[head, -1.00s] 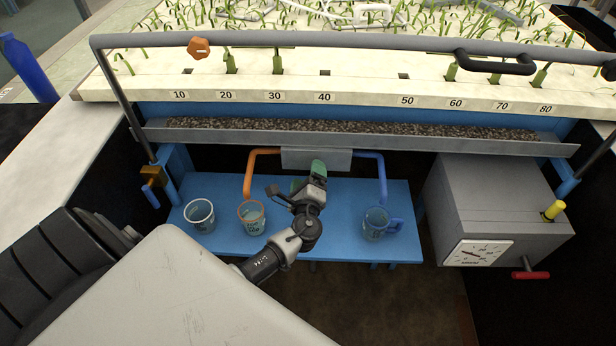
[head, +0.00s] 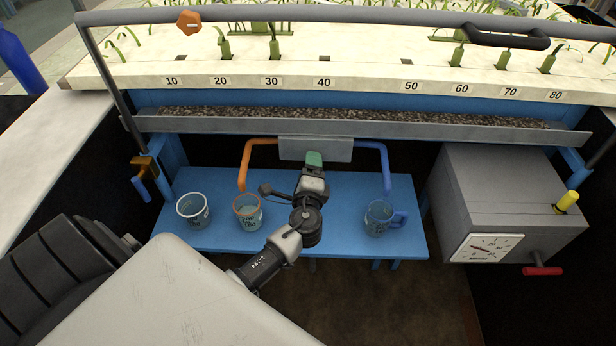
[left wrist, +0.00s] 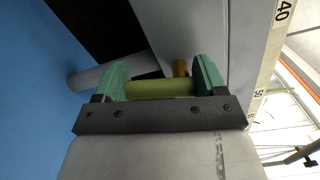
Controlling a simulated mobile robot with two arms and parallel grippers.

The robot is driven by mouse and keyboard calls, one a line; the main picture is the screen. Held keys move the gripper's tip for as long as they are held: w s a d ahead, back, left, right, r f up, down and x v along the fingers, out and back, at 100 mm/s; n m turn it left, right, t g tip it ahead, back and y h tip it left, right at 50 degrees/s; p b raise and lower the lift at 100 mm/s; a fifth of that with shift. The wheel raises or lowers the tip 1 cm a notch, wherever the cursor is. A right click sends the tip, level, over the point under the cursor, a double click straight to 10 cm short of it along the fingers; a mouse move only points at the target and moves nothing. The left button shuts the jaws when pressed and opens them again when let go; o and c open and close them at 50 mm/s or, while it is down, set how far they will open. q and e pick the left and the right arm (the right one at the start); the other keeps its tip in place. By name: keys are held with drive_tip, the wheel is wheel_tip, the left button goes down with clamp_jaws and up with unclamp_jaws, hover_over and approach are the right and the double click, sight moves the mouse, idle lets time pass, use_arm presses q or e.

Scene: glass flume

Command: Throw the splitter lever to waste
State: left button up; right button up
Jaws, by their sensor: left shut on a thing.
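My left gripper (head: 314,158) has green fingers and is at the front of the grey splitter box (head: 336,151) under the trough. In the left wrist view its fingers are shut on the splitter lever (left wrist: 148,89), a yellow-green bar lying across between them. A brass-coloured piece (left wrist: 180,68) shows just behind the lever. In the head view the lever is hidden by the gripper. An orange pipe (head: 246,163) leaves the box to the left and a blue pipe (head: 386,166) to the right. I cannot read which side is waste. My right gripper is out of view.
A grey box with a dial (head: 484,248) and red handle (head: 542,271) is at right. The gravel trough (head: 350,124) runs above.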

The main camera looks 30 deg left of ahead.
use_arm(q)
drive_tip(key=shift+w+d+f+n+b, duration=0.1)
drive_tip(key=shift+d+n+b, duration=0.05)
drive_tip(key=shift+n+b, duration=0.6)
drive_tip(key=shift+w+d+f+n+b, duration=0.1)
drive_tip(key=shift+n+b, duration=0.55)
drive_tip(key=shift+b, duration=0.1)
drive_tip(key=o, duration=0.9)
drive_tip(key=shift+s, duration=0.1)
drive_tip(key=b+v, duration=0.1)
drive_tip(key=v, duration=0.9)
drive_tip(key=shift+s+d, duration=0.2)
drive_tip(key=shift+s, duration=0.15)
